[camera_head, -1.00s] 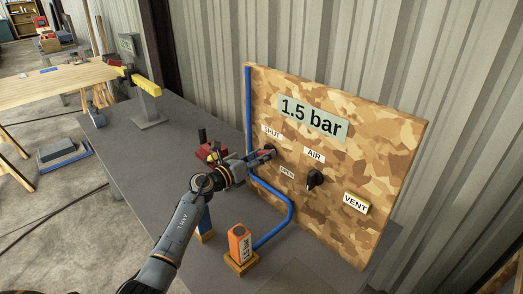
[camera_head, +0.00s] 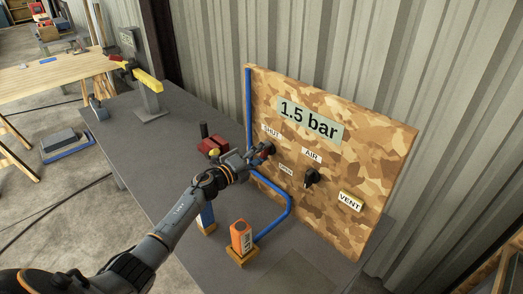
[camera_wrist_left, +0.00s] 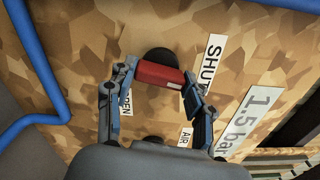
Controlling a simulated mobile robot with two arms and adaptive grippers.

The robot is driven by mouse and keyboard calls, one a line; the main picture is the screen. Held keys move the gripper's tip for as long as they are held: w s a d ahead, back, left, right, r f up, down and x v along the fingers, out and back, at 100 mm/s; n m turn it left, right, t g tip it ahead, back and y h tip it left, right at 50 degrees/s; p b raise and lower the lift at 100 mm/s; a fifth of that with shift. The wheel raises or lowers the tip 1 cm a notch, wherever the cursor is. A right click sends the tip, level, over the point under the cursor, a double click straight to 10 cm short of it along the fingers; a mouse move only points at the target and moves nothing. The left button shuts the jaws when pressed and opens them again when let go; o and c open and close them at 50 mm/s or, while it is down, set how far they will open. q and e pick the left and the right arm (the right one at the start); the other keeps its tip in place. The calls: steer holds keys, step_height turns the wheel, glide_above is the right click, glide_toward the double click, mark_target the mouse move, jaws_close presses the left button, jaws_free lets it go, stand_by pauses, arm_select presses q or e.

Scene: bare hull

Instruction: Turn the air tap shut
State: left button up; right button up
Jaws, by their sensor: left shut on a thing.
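The air tap is a red handle (camera_wrist_left: 158,75) on a round black hub (camera_wrist_left: 160,56), mounted on the patterned board (camera_head: 375,135). My left gripper (camera_wrist_left: 155,88) has one finger at each end of the handle in the wrist view and is shut on it. The SHUT label (camera_wrist_left: 211,62) is to the right of the handle there, and the OPEN label (camera_wrist_left: 126,100) is to the left, partly behind a finger. In the head view my left gripper (camera_head: 259,153) reaches the tap between the SHUT label (camera_head: 271,131) and the OPEN label (camera_head: 286,169), largely covering the handle. My right gripper is not in view.
The gauge plate (camera_head: 309,121) reads 1.5 bar. A black knob (camera_head: 312,178) sits below the AIR label, with a VENT label (camera_head: 350,201) to its right. A blue pipe (camera_head: 277,222) and an orange block (camera_head: 241,236) stand near my forearm.

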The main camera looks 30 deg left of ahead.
arm_select(q)
steer(key=shift+n+p, duration=0.4)
steer(key=shift+n, duration=0.8)
steer(key=o, duration=1.2)
steer(key=shift+c, duration=0.2)
steer(key=shift+s+a, duration=0.1)
steer(key=shift+s, duration=0.1)
steer(key=v, duration=1.1)
steer(key=shift+s+a, duration=0.15)
steer(key=shift+s, duration=0.15)
steer(key=shift+f, duration=0.1)
